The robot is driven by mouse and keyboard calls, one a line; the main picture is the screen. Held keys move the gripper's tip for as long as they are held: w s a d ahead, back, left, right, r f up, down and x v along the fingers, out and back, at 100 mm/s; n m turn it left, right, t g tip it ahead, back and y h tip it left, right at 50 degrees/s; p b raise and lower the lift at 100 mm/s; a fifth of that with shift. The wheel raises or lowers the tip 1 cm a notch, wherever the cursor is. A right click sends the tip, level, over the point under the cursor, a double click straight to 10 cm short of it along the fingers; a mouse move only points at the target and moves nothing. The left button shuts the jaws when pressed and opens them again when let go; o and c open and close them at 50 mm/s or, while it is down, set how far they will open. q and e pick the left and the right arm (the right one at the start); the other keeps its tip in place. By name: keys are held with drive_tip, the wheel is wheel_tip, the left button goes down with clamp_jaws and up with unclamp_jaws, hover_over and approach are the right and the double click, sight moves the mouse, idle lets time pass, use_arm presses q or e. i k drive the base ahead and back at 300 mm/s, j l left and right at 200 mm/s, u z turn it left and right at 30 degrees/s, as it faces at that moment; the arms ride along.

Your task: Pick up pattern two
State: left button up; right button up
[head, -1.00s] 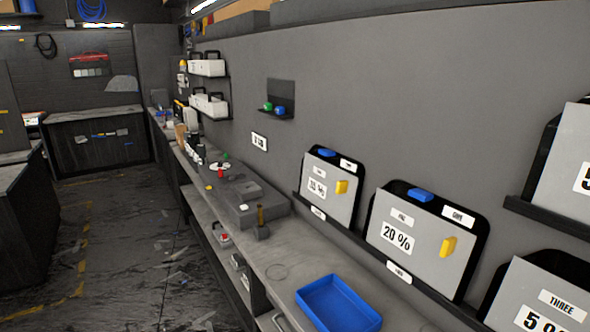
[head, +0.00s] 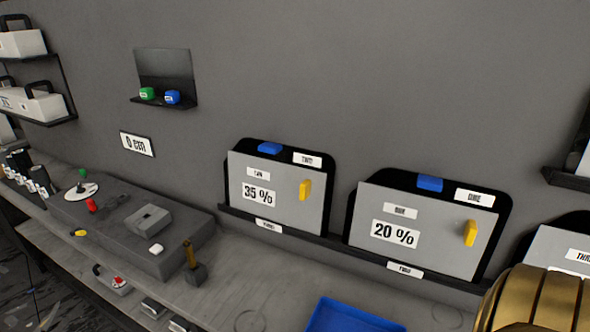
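A grey pattern panel (head: 276,214) marked "35 %" stands on a wall ledge in the middle, with a yellow tab (head: 305,190) on its face. A second grey pattern panel (head: 415,250) marked "20 %" stands to its right, also with a yellow tab (head: 470,233). Each leans on a black backing board with a blue block on top. Neither gripper is in view; a gold rounded part, probably of my arm, shows at the lower right.
A blue tray (head: 350,318) is on the bench below the panels. A third panel (head: 562,250) is partly cut off at the right. A grey block (head: 130,222) with small parts lies on the bench at left. A wall shelf (head: 165,100) holds green and blue items.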

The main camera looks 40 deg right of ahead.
sight(323, 163)
drive_tip(key=i+j+z, duration=0.2)
drive_tip(key=z, duration=0.2)
drive_tip(key=i+j+z, duration=0.5)
drive_tip(key=j+z, duration=0.3)
drive_tip(key=i+j+z, duration=0.15)
drive_tip(key=j+z, duration=0.25)
drive_tip(key=i+j+z, duration=0.1)
drive_tip(key=j+z, duration=0.3)
